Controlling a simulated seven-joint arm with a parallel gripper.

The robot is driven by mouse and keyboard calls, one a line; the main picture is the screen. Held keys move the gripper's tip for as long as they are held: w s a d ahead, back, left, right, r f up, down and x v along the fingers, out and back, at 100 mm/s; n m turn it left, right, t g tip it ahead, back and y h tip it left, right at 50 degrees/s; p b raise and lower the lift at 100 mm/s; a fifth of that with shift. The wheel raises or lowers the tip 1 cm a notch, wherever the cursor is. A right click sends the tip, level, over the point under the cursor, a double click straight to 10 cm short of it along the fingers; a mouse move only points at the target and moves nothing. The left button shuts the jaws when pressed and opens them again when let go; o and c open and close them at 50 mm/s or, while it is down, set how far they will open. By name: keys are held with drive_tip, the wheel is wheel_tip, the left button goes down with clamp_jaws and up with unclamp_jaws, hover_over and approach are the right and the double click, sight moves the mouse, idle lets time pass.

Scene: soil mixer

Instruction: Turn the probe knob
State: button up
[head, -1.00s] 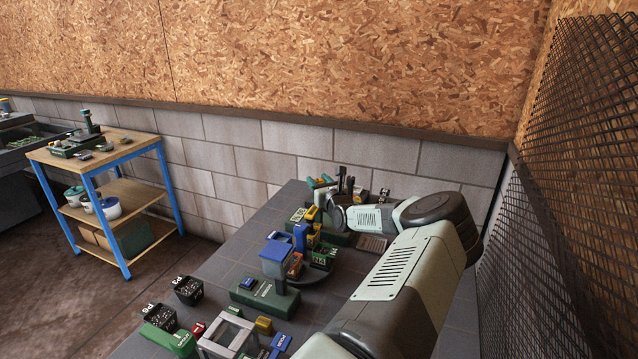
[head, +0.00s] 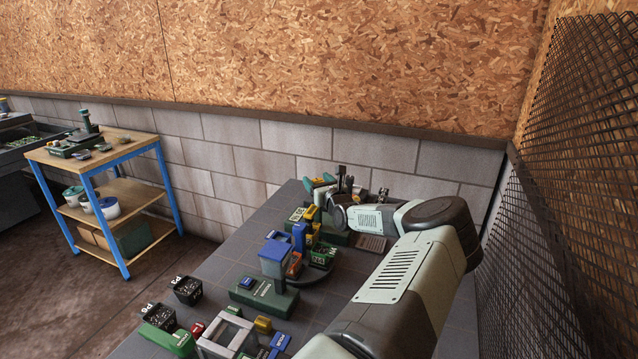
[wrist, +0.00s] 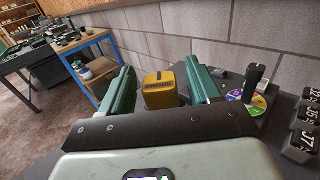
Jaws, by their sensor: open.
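My gripper (wrist: 160,75) is open, its two green fingers spread wide in the wrist view. A yellow block with a dark label band (wrist: 160,90) shows between the fingers, apart from both; I cannot tell its depth relative to the tips. To the right of the right finger, a black upright knob (wrist: 254,78) stands by a multicoloured disc (wrist: 240,96); I cannot tell whether it is the probe knob. In the head view my gripper (head: 318,184) is small, at the far end of the table, partly hidden by my arm.
Dark numbered blocks (wrist: 304,130) stand at the right in the wrist view. The grey table (head: 218,258) holds a blue bin (head: 273,260) and a green box (head: 264,295) nearer. A block wall (head: 300,145) stands close behind; mesh (head: 570,180) bounds the right.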

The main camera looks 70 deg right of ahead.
drive_tip(key=v, duration=1)
drive_tip(key=shift+s+a, duration=0.25)
drive_tip(key=shift+s, duration=0.05)
drive_tip(key=w+d+n, duration=0.3)
drive_tip(key=n, duration=0.9)
drive_tip(key=w+d+n, duration=0.2)
drive_tip(key=w+n, duration=0.1)
drive_tip(key=n, duration=0.9)
drive_tip(key=w+d+n, duration=0.3)
drive_tip(key=n, duration=0.8)
drive_tip(key=shift+d+n, duration=0.4)
